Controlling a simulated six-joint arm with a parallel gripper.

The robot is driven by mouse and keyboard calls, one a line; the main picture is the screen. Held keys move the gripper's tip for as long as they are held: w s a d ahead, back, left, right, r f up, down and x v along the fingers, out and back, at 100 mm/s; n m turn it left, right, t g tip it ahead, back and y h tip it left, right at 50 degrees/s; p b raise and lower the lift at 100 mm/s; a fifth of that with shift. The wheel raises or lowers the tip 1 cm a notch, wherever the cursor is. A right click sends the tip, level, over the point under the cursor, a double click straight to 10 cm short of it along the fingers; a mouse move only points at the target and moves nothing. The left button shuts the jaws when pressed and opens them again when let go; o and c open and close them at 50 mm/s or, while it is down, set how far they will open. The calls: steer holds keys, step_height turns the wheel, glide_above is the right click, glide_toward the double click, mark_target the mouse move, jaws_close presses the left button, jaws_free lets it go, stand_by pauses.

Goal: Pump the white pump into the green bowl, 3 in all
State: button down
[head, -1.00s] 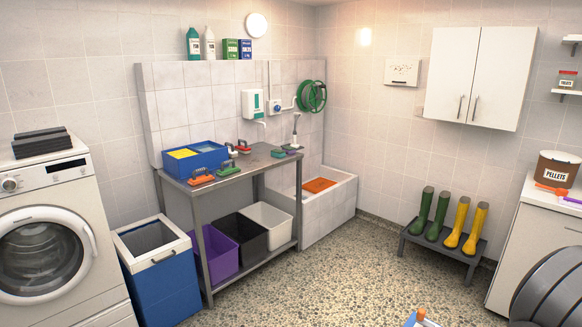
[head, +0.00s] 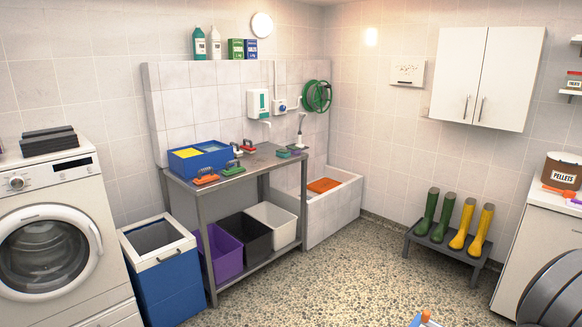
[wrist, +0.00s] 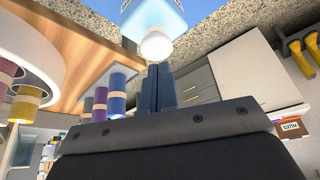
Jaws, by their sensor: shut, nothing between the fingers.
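My gripper (wrist: 158,88) shows in the wrist view as two dark fingers pressed together, shut and empty. A pale blue thing with a round white end (wrist: 156,46) is just beyond the fingertips; I cannot tell what it is or whether they touch. I cannot make out a white pump for certain or a green bowl in either view. A white and green dispenser (head: 258,104) hangs on the tiled wall in the head view. My gripper cannot be made out in the head view.
In the wrist view, a wooden surface (wrist: 88,62) carries several coloured cylinders (wrist: 116,92). In the head view, a steel bench (head: 236,174) holds a blue divided box (head: 205,168) and brushes. A blue bin (head: 160,285) stands left of it. The speckled floor (head: 340,270) is mostly clear.

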steer(key=shift+f, duration=0.15)
steer(key=shift+f, duration=1.25)
steer(key=shift+r, duration=1.4)
steer(key=shift+f, duration=0.1)
steer(key=shift+f, duration=1.3)
steer(key=shift+r, duration=1.35)
